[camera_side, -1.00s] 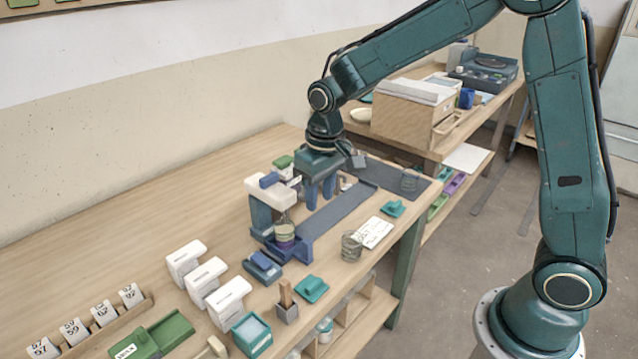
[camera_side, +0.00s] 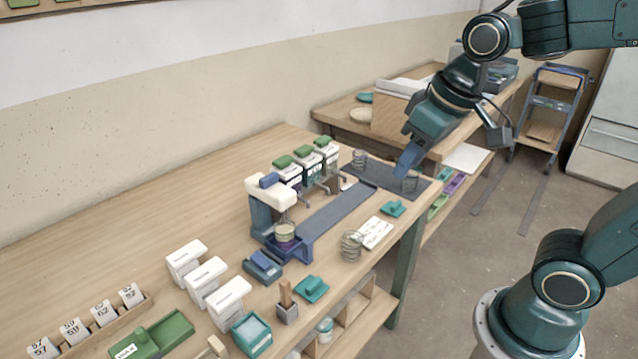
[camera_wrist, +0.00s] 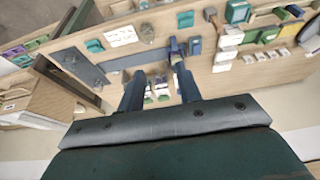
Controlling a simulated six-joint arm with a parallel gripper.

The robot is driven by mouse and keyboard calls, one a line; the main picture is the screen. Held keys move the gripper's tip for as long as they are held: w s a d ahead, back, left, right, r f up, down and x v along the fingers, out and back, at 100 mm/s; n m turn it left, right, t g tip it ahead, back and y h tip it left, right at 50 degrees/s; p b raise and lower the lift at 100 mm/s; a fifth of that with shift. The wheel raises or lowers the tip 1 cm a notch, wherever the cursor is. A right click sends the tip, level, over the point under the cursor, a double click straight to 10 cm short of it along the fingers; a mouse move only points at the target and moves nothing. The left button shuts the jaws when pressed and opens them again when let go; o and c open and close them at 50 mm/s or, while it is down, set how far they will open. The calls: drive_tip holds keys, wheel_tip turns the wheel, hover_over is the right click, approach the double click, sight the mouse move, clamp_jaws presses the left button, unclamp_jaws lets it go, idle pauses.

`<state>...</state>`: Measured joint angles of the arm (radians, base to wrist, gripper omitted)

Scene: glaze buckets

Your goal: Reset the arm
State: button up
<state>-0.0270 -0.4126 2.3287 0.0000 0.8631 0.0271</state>
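My gripper (camera_side: 404,168) hangs tilted above the far right end of the bench, over or near a dark grey mat (camera_side: 384,174); the side view cannot settle its height. In the wrist view my gripper (camera_wrist: 158,78) has its two blue fingers apart with nothing between them. The bench lies beyond the fingertips in that view.
A blue and white press-like stand (camera_side: 262,205) holds a small round pot (camera_side: 285,232) at one end of a grey strip (camera_side: 338,210). Several green-lidded white containers (camera_side: 305,153) stand behind it. A cardboard box (camera_side: 388,118) sits on the back table.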

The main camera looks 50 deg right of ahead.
drive_tip(key=s+t, duration=0.1)
drive_tip(key=s, duration=0.6)
drive_tip(key=shift+s+d, duration=0.35)
drive_tip(key=shift+w+r, duration=0.15)
drive_tip(key=shift+r, duration=0.05)
drive_tip(key=shift+c, duration=0.3)
